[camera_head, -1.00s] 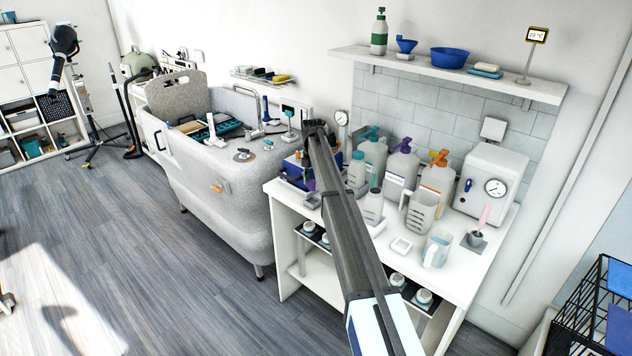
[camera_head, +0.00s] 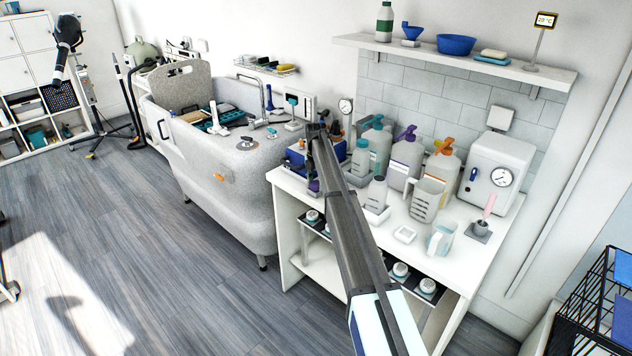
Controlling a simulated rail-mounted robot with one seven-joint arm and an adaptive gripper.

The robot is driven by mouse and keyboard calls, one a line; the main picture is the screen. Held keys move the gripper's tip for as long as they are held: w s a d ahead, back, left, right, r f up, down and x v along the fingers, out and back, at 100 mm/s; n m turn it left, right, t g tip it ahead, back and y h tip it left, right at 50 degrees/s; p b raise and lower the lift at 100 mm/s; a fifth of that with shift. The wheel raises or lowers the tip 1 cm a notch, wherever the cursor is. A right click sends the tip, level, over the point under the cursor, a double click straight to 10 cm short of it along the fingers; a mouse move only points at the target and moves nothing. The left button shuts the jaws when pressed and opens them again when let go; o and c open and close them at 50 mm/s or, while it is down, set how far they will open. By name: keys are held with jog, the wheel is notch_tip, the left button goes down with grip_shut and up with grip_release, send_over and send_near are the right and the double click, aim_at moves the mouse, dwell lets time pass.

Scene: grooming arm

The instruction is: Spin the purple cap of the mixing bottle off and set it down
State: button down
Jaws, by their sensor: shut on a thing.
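My arm reaches from the bottom of the view over the white table to its back left. My gripper (camera_head: 313,178) is low there, mostly hidden by my own arm. A small purple piece, which looks like the purple cap (camera_head: 313,188), shows at its lower end, just left of the arm above the table's left part. My gripper is shut on it. Whether the cap touches the surface below is hidden. A small pale bottle (camera_head: 376,194), possibly the mixing bottle, stands in a white tray (camera_head: 377,215) right of my arm. Its top is too small to read clearly.
A teal-topped bottle (camera_head: 361,158), a purple-pump bottle (camera_head: 405,160), an orange-pump bottle (camera_head: 440,168) and a jug (camera_head: 427,200) stand close together right of my arm. A blue box (camera_head: 297,160) is at the left.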

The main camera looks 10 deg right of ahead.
jog(key=shift+c, duration=2.3)
grip_release()
notch_tip(320, 180, up, 12)
